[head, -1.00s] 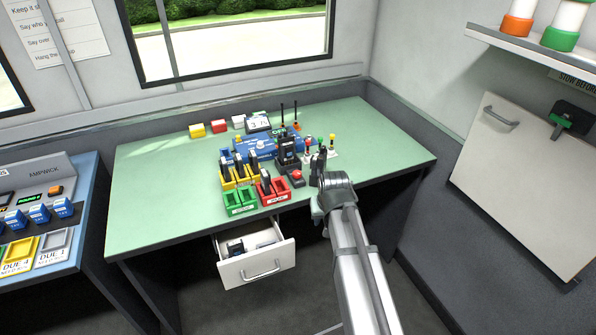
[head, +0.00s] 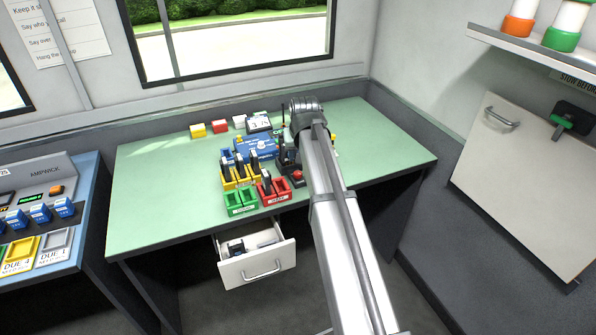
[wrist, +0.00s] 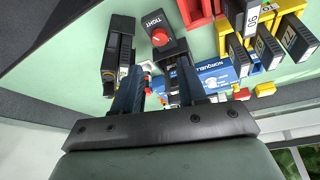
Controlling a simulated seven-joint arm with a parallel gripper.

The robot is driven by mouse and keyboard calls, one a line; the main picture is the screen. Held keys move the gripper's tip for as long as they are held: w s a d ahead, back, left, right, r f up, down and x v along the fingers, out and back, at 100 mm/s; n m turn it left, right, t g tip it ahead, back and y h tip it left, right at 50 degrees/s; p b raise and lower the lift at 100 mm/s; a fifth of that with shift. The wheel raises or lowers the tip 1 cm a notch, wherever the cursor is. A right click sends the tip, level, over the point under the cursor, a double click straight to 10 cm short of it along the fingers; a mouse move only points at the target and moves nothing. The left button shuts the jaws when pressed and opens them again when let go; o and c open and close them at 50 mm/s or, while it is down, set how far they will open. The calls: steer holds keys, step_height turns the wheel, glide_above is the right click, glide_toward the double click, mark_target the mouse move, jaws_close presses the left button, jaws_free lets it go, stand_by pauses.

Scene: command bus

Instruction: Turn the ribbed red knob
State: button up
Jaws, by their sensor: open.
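The red knob (wrist: 160,37) sits on top of a small black box marked TIGHT (wrist: 153,21) in the wrist view. In the head view the red knob (head: 297,175) shows at the right of the red holder, close to my arm; its ribs are too small to make out. My gripper (wrist: 159,68) is open and empty, its two dark fingers pointing towards the table. In the wrist view the knob lies just beyond the fingertips, between their lines and apart from them. In the head view my own arm hides the fingers.
A black handset (wrist: 118,55) stands left of the knob in the wrist view. A blue box (head: 256,147), a red holder (head: 274,199), a yellow holder (wrist: 290,8) with black handsets and a green holder (head: 240,209) crowd the table. A drawer (head: 255,266) hangs open below.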

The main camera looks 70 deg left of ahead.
mark_target(297, 173)
steer(key=x, duration=1.1)
steer(key=shift+a, duration=0.1)
steer(key=shift+c, duration=0.3)
steer(key=c, duration=0.7)
jaws_close()
steer(key=shift+s+a+m+t+h, duration=0.15)
steer(key=shift+m+t, duration=0.35)
steer(key=shift+m, duration=0.95)
steer(key=shift+s+m+t+h, duration=0.1)
steer(key=shift+m+t+h, duration=0.3)
steer(key=shift+m, duration=1.05)
jaws_free()
